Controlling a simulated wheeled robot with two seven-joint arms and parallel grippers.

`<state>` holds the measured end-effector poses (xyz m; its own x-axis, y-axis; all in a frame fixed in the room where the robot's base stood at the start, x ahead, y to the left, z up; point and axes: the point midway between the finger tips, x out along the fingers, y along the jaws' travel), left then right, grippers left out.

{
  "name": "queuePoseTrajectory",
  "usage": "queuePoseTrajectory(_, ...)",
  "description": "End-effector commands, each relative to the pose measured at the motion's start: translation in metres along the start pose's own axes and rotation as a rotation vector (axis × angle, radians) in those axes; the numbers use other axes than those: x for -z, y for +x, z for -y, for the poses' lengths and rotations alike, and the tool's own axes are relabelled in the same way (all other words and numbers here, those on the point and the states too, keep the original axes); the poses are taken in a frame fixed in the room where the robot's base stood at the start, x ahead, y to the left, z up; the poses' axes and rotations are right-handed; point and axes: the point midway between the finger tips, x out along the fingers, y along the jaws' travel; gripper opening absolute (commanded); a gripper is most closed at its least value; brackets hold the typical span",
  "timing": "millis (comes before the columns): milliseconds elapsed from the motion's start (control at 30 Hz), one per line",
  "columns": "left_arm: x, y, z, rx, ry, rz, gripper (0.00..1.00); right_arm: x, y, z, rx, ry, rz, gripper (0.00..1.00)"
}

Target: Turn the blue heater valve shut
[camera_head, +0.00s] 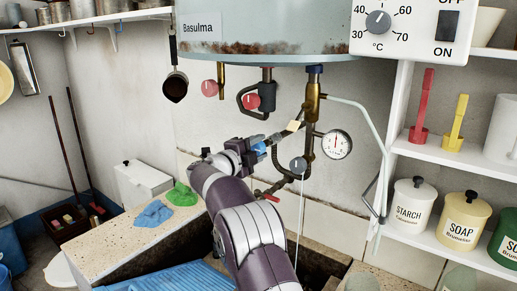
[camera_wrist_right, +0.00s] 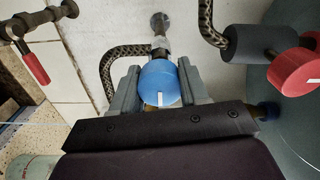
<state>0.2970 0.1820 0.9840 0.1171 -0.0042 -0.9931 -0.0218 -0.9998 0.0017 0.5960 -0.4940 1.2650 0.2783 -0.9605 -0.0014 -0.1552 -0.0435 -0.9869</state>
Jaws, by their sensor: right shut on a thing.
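The blue heater valve is a round blue knob (camera_wrist_right: 157,80) with a short white mark at its lower edge in the right wrist view. It sits on a metal fitting with a braided hose beside it. My right gripper (camera_wrist_right: 160,88) is shut on the knob, with one grey finger on each side. In the head view my right gripper (camera_head: 264,144) is below the heater tank (camera_head: 265,30), and a little blue of the knob (camera_head: 259,149) shows between its parts. My left gripper is not in view.
A grey-blue knob (camera_head: 298,165), a gauge (camera_head: 336,145) and a red lever (camera_head: 266,196) are close by. A shelf (camera_head: 440,155) with jars stands at right.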

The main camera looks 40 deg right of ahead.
Motion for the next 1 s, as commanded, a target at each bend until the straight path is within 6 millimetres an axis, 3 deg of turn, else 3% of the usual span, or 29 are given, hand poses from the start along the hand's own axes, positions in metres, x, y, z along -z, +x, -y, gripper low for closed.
queuePoseTrajectory(33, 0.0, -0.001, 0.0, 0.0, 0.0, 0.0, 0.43, 0.002, 0.0, 0.009, 0.013, 0.01, 0.001, 0.14)
queuePoseTrajectory(67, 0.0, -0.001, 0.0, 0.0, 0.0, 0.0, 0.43, 0.002, 0.0, 0.009, 0.013, 0.01, 0.0, 0.51)
queuePoseTrajectory(100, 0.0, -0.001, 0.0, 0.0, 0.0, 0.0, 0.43, 0.002, 0.0, 0.009, 0.013, 0.009, 0.0, 0.64)
queuePoseTrajectory(133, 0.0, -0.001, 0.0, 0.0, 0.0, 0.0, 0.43, 0.002, -0.001, 0.008, 0.012, 0.009, 0.0, 0.7)
queuePoseTrajectory(467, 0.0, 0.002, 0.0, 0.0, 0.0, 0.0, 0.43, 0.004, -0.011, 0.006, 0.01, 0.006, 0.0, 0.7)
queuePoseTrajectory(567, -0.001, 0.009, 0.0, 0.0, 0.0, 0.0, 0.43, 0.003, -0.03, 0.004, 0.009, 0.007, 0.003, 0.7)
queuePoseTrajectory(800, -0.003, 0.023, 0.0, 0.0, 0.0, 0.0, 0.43, 0.002, -0.093, 0.003, 0.007, 0.007, 0.006, 0.7)
queuePoseTrajectory(1000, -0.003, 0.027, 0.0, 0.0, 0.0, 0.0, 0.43, 0.002, -0.121, 0.003, 0.005, 0.006, 0.004, 0.7)
